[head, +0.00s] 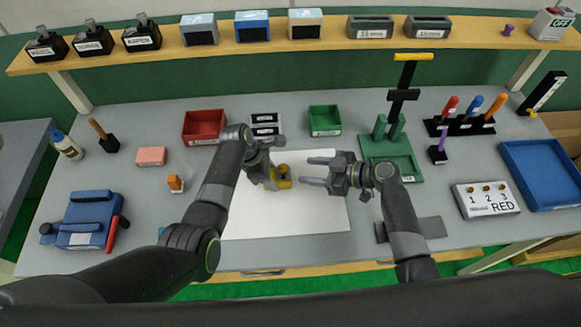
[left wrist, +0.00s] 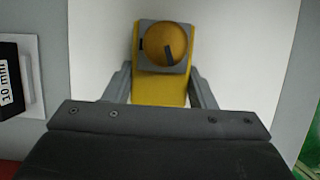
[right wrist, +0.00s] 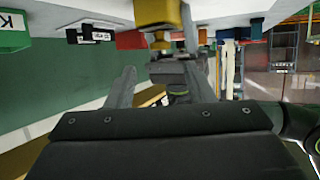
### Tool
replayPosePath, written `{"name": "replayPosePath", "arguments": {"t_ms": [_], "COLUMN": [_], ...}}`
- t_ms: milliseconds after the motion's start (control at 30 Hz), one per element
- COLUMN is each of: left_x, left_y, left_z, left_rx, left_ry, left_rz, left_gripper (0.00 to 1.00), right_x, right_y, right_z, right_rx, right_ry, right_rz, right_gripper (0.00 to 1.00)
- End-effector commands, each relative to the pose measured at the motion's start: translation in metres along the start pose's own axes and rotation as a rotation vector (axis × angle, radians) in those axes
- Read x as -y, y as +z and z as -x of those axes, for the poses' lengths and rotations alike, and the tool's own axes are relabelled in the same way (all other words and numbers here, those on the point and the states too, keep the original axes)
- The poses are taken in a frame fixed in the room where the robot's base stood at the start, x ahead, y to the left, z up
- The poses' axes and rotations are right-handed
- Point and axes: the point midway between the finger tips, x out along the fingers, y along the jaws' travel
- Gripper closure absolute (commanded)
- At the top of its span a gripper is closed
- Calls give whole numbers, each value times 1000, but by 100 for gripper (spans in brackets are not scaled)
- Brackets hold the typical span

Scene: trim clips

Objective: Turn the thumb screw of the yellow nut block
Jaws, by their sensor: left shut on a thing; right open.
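The yellow nut block (head: 283,183) is over the white sheet (head: 300,215) in the middle of the table. My left gripper (head: 270,180) is shut on it. In the left wrist view the block (left wrist: 160,92) sits between the fingers, with its round orange-yellow thumb screw (left wrist: 160,40) facing the camera and a dark mark on it. My right gripper (head: 307,171) is open and empty, just right of the block, fingers pointing at it. In the right wrist view the block (right wrist: 157,12) shows at the top, ahead of the open fingers and apart from them.
A red bin (head: 204,125) and a green bin (head: 325,120) stand behind the sheet. A green press (head: 391,160) is at right, near my right arm. A numbered box (head: 487,199) and blue tray (head: 543,172) lie further right. A blue device (head: 84,218) is at left.

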Motion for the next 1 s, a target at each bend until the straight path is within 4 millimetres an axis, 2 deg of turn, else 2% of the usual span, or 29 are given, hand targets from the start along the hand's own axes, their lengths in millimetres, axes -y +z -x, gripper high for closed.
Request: {"name": "replayPosePath", "arguments": {"t_ms": [33,100,300,500,800,1000], "left_x": [0,0,0,0,0,0], "left_y": [0,0,0,0,0,0], "left_z": [0,0,0,0,0,0], "left_rx": [0,0,0,0,0,0], "left_ry": [1,1,1,1,1,1], "left_rz": [0,0,0,0,0,0], "left_gripper": [77,77,77,77,77,77], "right_x": [1,0,0,0,0,0], "right_y": [-2,-1,-1,-1,0,0], "right_z": [-13,-26,-56,-68,-70,-70], "right_rx": [-4,-3,-1,0,0,0], "right_ry": [-2,-1,-1,0,1,1], "right_rz": [-2,-2,0,1,1,1], "right_gripper": [52,52,52,52,52,77]}}
